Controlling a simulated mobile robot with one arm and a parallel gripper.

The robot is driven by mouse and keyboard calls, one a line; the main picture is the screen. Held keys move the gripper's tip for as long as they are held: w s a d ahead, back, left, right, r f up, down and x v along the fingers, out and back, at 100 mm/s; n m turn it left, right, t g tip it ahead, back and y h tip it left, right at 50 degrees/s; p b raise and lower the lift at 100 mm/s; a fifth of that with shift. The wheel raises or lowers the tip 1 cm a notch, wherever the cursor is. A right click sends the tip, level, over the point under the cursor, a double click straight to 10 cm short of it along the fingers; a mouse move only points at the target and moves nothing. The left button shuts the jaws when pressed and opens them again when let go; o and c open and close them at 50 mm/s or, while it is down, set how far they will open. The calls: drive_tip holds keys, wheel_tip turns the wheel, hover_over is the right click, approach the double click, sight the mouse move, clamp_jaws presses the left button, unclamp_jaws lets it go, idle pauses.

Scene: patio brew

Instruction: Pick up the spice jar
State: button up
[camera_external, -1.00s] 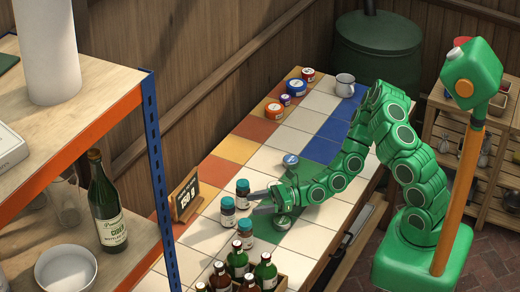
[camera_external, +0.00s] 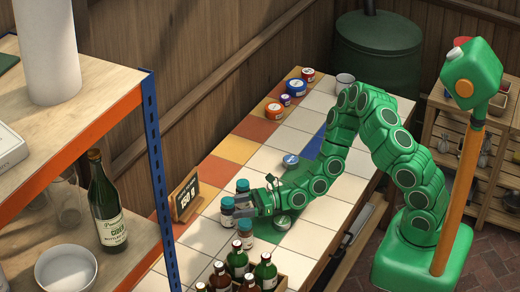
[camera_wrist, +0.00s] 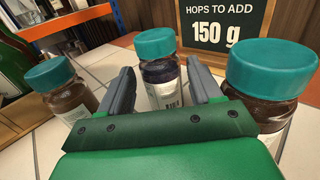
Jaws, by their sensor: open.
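Three spice jars with teal lids and dark contents show in the wrist view: a middle jar (camera_wrist: 160,85), a left jar (camera_wrist: 62,85) and a larger-looking right jar (camera_wrist: 262,90). My gripper (camera_wrist: 159,78) is open, with one finger on each side of the middle jar; whether either finger touches it I cannot tell. In the external view, my gripper (camera_external: 241,208) is low over the tiled counter, beside the jar (camera_external: 227,212). Another jar (camera_external: 243,186) stands just behind, and a third (camera_external: 245,233) stands in front.
A chalkboard sign (camera_external: 186,196) reading 150 g stands behind the jars. A crate of several bottles (camera_external: 265,272) is close in front. A tin (camera_external: 290,161) sits on the tiles beyond my arm. Coloured tins (camera_external: 275,112) and a mug (camera_external: 344,82) are at the far end.

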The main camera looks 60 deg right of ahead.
drive_tip(key=shift+w+a, duration=0.3)
drive_tip(key=c, duration=0.9)
